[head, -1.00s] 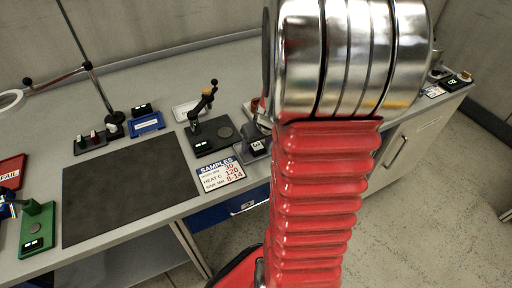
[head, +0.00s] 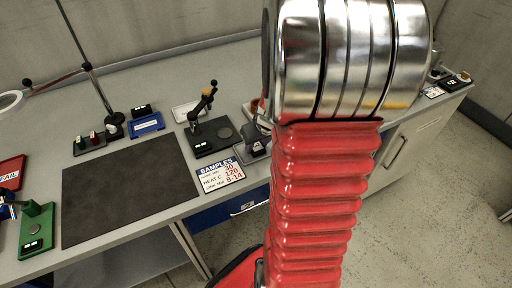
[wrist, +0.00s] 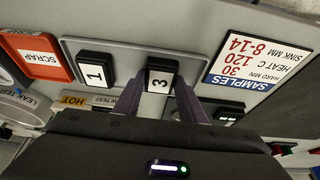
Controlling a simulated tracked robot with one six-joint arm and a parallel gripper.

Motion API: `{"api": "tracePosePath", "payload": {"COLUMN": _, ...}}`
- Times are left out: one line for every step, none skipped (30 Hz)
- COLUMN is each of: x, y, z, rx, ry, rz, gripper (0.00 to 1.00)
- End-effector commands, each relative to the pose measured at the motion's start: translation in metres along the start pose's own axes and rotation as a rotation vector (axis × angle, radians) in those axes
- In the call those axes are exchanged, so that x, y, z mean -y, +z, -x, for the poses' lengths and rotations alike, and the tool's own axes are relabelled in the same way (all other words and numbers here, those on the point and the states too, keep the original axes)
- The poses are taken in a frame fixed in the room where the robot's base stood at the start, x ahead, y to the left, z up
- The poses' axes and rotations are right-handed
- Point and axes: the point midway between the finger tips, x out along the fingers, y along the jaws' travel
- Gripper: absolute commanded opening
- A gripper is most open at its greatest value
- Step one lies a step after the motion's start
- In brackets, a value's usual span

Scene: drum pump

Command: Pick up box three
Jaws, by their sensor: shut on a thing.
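Box three is a small black box with a white label reading 3 (wrist: 161,80), at the upper middle of the wrist view. My gripper (wrist: 160,96) is shut on it, with one finger at each side. In the head view, box three (head: 257,148) shows small at the grey tray, with my gripper (head: 256,136) right above and around it, partly hidden by my arm. I cannot tell whether its base still touches the tray.
Black box one (wrist: 95,72) sits on the grey tray (wrist: 125,60), left of box three. A red SCRAP tray (wrist: 37,56) lies further left, and a SAMPLES card (wrist: 257,60) lies right. In the head view, a black stand with a lever (head: 210,135) stands just left of my gripper.

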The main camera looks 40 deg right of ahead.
Motion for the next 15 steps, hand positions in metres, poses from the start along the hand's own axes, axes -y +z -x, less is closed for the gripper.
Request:
{"api": "tracePosePath", "payload": {"x": 0.000, "y": 0.000, "z": 0.000, "rx": 0.000, "ry": 0.000, "rz": 0.000, "gripper": 0.14}}
{"api": "tracePosePath", "payload": {"x": 0.000, "y": 0.000, "z": 0.000, "rx": 0.000, "ry": 0.000, "rz": 0.000, "gripper": 0.14}}
{"api": "tracePosePath", "payload": {"x": 0.000, "y": -0.001, "z": 0.001, "rx": -0.001, "ry": 0.000, "rz": 0.000, "gripper": 0.14}}
{"api": "tracePosePath", "payload": {"x": 0.000, "y": -0.001, "z": 0.001, "rx": -0.001, "ry": 0.000, "rz": 0.000, "gripper": 0.14}}
{"api": "tracePosePath", "payload": {"x": 0.000, "y": -0.001, "z": 0.002, "rx": -0.001, "ry": 0.000, "rz": 0.001, "gripper": 0.14}}
{"api": "tracePosePath", "payload": {"x": 0.000, "y": -0.002, "z": 0.004, "rx": -0.002, "ry": 0.000, "rz": 0.001, "gripper": 0.14}}
{"api": "tracePosePath", "payload": {"x": 0.000, "y": -0.003, "z": 0.005, "rx": -0.003, "ry": 0.000, "rz": 0.001, "gripper": 0.14}}
{"api": "tracePosePath", "payload": {"x": 0.000, "y": -0.004, "z": 0.007, "rx": -0.003, "ry": 0.000, "rz": 0.001, "gripper": 0.14}}
{"api": "tracePosePath", "payload": {"x": 0.000, "y": -0.005, "z": 0.011, "rx": -0.003, "ry": 0.000, "rz": 0.001, "gripper": 0.14}}
{"api": "tracePosePath", "payload": {"x": 0.000, "y": -0.007, "z": 0.014, "rx": -0.004, "ry": 0.000, "rz": 0.002, "gripper": 0.14}}
{"api": "tracePosePath", "payload": {"x": 0.000, "y": -0.008, "z": 0.017, "rx": -0.004, "ry": 0.001, "rz": 0.002, "gripper": 0.14}}
{"api": "tracePosePath", "payload": {"x": 0.000, "y": -0.010, "z": 0.022, "rx": -0.004, "ry": 0.001, "rz": 0.002, "gripper": 0.14}}
{"api": "tracePosePath", "payload": {"x": 0.000, "y": -0.012, "z": 0.026, "rx": -0.004, "ry": 0.002, "rz": 0.002, "gripper": 0.14}}
{"api": "tracePosePath", "payload": {"x": 0.000, "y": -0.014, "z": 0.030, "rx": -0.005, "ry": 0.002, "rz": 0.002, "gripper": 0.14}}
{"api": "tracePosePath", "payload": {"x": 0.000, "y": -0.017, "z": 0.037, "rx": -0.005, "ry": 0.001, "rz": 0.003, "gripper": 0.14}}
